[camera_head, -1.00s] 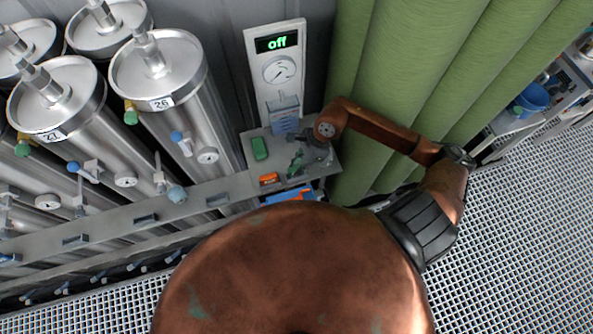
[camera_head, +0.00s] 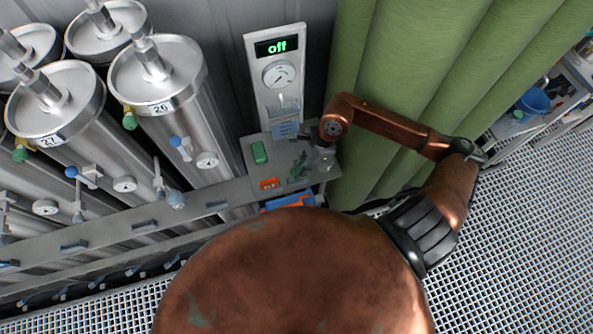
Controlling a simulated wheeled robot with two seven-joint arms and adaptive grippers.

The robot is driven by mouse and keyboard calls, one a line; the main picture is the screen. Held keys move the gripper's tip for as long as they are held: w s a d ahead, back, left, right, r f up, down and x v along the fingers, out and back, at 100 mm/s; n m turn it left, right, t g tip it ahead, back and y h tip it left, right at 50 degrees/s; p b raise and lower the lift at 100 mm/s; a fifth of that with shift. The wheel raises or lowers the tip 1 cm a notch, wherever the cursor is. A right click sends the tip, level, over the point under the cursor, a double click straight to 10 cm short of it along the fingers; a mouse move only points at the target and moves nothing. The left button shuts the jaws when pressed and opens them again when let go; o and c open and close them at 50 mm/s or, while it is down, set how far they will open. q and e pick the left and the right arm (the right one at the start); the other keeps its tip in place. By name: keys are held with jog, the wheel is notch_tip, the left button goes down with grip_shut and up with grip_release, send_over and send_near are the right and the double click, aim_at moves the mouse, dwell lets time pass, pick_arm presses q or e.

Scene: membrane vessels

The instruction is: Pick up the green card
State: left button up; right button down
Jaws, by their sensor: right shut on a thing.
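My right gripper (camera_head: 312,160) is over the right part of a small grey shelf, below the wall panel. It is shut on a small dark green piece (camera_head: 298,168), seen at its fingertips and partly hidden; it looks like the green card, but its shape is hard to make out. I cannot tell whether it touches the shelf. A brighter green block (camera_head: 260,153) lies on the shelf to the left, apart from the gripper. My left gripper is out of view.
The grey shelf (camera_head: 247,143) also holds an orange block (camera_head: 269,184). A blue and orange thing (camera_head: 290,202) is at its front edge. A blue card (camera_head: 285,130) is at the panel (camera_head: 279,100). Steel vessels (camera_head: 165,100) stand left, green pipes (camera_head: 400,60) behind my arm.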

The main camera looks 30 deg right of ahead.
jog(key=s+d+r, duration=0.1)
jog(key=s+r, duration=0.7)
jog(key=s, duration=0.4)
jog(key=shift+s+d+r, duration=0.15)
jog(key=shift+s+r, duration=0.1)
jog(key=shift+s, duration=0.15)
